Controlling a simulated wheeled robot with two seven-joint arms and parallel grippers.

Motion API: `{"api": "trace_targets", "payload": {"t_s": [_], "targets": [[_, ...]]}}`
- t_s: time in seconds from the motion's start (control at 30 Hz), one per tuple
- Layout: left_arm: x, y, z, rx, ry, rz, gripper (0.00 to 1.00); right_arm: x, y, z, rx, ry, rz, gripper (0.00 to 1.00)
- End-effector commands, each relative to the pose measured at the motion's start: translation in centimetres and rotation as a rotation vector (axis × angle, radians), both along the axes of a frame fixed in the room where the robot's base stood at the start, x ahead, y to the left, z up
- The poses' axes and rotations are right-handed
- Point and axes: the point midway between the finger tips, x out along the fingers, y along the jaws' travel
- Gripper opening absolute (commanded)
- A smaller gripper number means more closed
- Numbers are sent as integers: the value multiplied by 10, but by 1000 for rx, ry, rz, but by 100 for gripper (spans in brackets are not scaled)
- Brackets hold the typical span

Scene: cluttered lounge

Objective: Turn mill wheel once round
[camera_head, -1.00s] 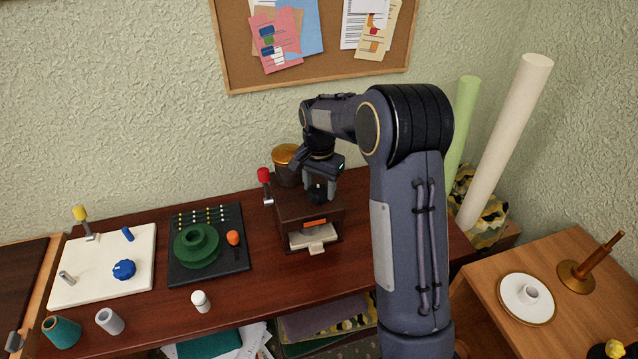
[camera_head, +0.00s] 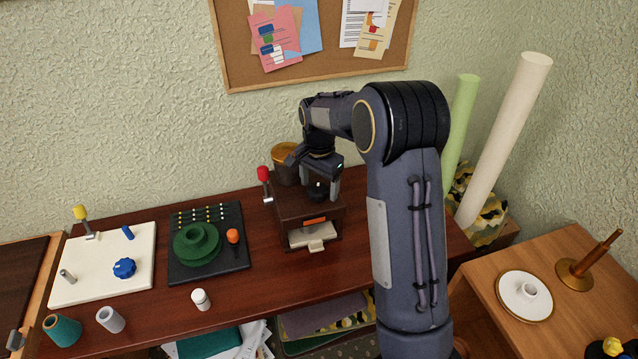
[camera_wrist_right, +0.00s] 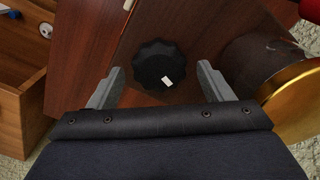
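The mill is a dark brown box (camera_head: 291,222) on the long table, with a pale drawer (camera_head: 313,234) at its front. A round black wheel (camera_head: 318,191) with a ribbed edge sits on its top. In the right wrist view the wheel (camera_wrist_right: 152,62) carries a white mark on its lower right part. My right gripper (camera_head: 321,187) reaches down over the mill from above. Its fingers are open, one on each side of the wheel, with a visible gap at both sides in the wrist view (camera_wrist_right: 160,78). My left gripper is not in view.
A red-tipped lever (camera_head: 264,175) stands at the mill's left, and a gold-lidded jar (camera_head: 285,153) behind it. A black board with a green wheel (camera_head: 197,244) and a white board (camera_head: 85,285) lie further left.

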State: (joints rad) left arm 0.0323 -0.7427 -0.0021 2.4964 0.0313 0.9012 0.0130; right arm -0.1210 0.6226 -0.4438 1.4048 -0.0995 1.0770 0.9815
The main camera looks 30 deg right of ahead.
Motion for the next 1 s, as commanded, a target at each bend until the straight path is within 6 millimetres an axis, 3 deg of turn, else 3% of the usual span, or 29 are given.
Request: {"api": "trace_targets", "payload": {"t_s": [0.3, 0.7, 1.0], "targets": [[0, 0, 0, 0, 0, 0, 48, 0, 0, 3, 1, 0, 1, 73], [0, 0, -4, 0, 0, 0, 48, 1, 0, 64, 0, -3, 1, 73], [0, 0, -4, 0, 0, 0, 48, 0, 0, 78, 0, 2, 0, 73]]}}
